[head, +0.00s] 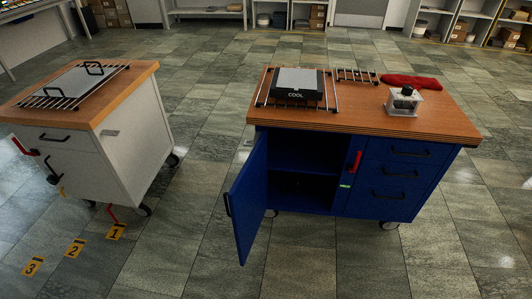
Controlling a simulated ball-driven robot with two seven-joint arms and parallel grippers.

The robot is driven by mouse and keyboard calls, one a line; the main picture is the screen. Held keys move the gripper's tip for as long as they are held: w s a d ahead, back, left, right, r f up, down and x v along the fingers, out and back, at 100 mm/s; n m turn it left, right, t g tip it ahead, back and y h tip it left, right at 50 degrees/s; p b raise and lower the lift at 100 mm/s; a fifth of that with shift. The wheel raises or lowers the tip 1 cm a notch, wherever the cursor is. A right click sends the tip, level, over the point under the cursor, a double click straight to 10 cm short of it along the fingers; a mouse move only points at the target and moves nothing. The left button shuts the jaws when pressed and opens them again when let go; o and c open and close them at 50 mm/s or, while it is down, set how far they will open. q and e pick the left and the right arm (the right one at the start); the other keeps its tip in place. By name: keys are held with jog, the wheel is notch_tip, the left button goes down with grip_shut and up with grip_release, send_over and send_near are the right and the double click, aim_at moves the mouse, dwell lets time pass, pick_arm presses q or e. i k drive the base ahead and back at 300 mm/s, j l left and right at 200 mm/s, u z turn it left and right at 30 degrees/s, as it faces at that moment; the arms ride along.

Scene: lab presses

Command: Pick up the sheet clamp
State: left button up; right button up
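I cannot tell for sure which thing is the sheet clamp. A red-and-black tool (25,148) hangs at the left side of the white cart (135,150), and a black hooked part (52,170) is beside it. A red handle (355,163) stands upright on the front of the blue cart (400,180). A flat grey sheet with two black handles (78,82) lies on a wire rack on the white cart's wooden top. Neither of my grippers is in view.
The blue cart's left door (248,205) hangs open toward me. Tiled floor lies free between the carts.

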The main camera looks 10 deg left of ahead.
aim_at(398, 104)
jog(key=i+j+z, duration=0.15)
jog(key=j, duration=0.3)
jog(key=i+j+z, duration=0.2)
jog(key=j, duration=0.3)
jog(key=i+j+z, duration=0.15)
jog(key=j, duration=0.35)
jog(key=i+j+z, duration=0.2)
jog(key=j, duration=0.35)
jog(key=j+z, duration=0.15)
jog(key=j, duration=0.35)
jog(key=z, duration=2.35)
jog(key=i+l+z, duration=0.1)
jog(key=i+l, duration=0.15)
jog(key=i, duration=0.25)
jog(key=i+l, duration=0.25)
jog(key=i, duration=0.25)
jog(key=i+j+u, duration=0.15)
jog(key=i+u, duration=0.3)
jog(key=i, duration=0.2)
jog(key=i+l+u, duration=0.1)
jog(key=i+u, duration=0.35)
jog(key=i, duration=1)
jog(key=i+l+u, duration=0.1)
jog(key=i, duration=0.7)
